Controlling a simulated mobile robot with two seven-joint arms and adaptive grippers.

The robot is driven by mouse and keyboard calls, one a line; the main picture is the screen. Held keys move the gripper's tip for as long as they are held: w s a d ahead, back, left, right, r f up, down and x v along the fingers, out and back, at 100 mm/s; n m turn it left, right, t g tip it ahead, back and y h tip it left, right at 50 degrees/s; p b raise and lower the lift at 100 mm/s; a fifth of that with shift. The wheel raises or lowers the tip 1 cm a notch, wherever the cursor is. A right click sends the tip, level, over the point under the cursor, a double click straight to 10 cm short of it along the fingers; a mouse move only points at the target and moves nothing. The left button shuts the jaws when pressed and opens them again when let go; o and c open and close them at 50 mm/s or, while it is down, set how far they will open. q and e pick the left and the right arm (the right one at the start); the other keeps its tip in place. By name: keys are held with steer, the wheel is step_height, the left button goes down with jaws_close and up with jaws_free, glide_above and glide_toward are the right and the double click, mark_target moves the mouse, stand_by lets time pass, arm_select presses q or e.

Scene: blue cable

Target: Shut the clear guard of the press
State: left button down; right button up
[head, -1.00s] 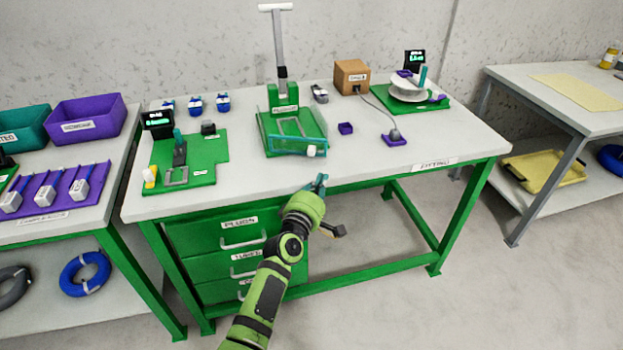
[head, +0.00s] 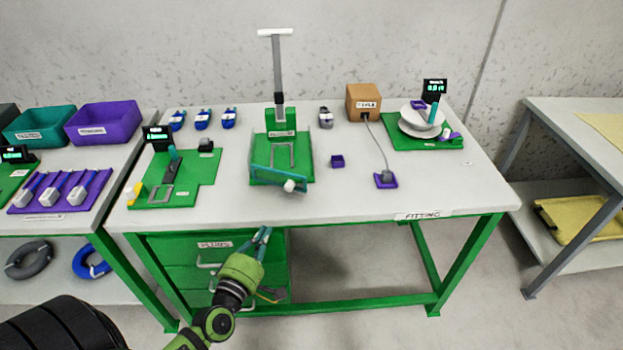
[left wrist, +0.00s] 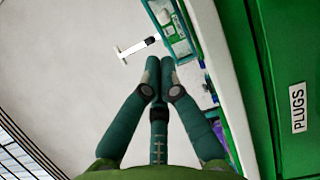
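The press (head: 282,122) is green with a tall grey lever and white crossbar, near the middle of the fitting table. Its clear guard (head: 272,178) is a teal-edged panel sitting low and slanted across the front of the press, with a white knob (head: 290,185) at its right end. My left gripper (head: 264,236) is at the table's front edge, before the drawers, apart from the guard. In the left wrist view its two fingertips (left wrist: 160,64) are together with nothing between them, and the press's teal guard (left wrist: 180,45) shows beyond. My right gripper is out of view.
A green fixture (head: 178,180) stands left of the press. A small purple block (head: 337,161) and a purple pad (head: 385,180) with a cable lie to its right. The table (head: 330,205) is clear in front of the press.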

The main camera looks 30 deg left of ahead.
arm_select(q)
glide_toward(298, 182)
steer(key=shift+w+a+r+p, duration=0.1)
steer(key=shift+w+a+p, duration=0.3)
steer(key=shift+w+a, duration=0.6)
steer(key=shift+w, duration=0.75)
steer(key=shift+w+d+r+n+y+p, duration=0.15)
steer(key=shift+w+n+y+p, duration=0.6)
steer(key=shift+y, duration=0.15)
steer(key=shift+w+d+n+g+y, duration=0.25)
steer(key=shift+w+n+g+y, duration=0.3)
steer(key=shift+w+y, duration=0.4)
steer(key=shift+w+f+b, duration=0.2)
steer(key=shift+w+b, duration=0.2)
steer(key=shift+w, duration=0.15)
steer(key=shift+w+f+b, duration=0.15)
steer(key=shift+w+b, duration=0.25)
steer(key=shift+w, duration=0.35)
steer(key=shift+r, duration=0.15)
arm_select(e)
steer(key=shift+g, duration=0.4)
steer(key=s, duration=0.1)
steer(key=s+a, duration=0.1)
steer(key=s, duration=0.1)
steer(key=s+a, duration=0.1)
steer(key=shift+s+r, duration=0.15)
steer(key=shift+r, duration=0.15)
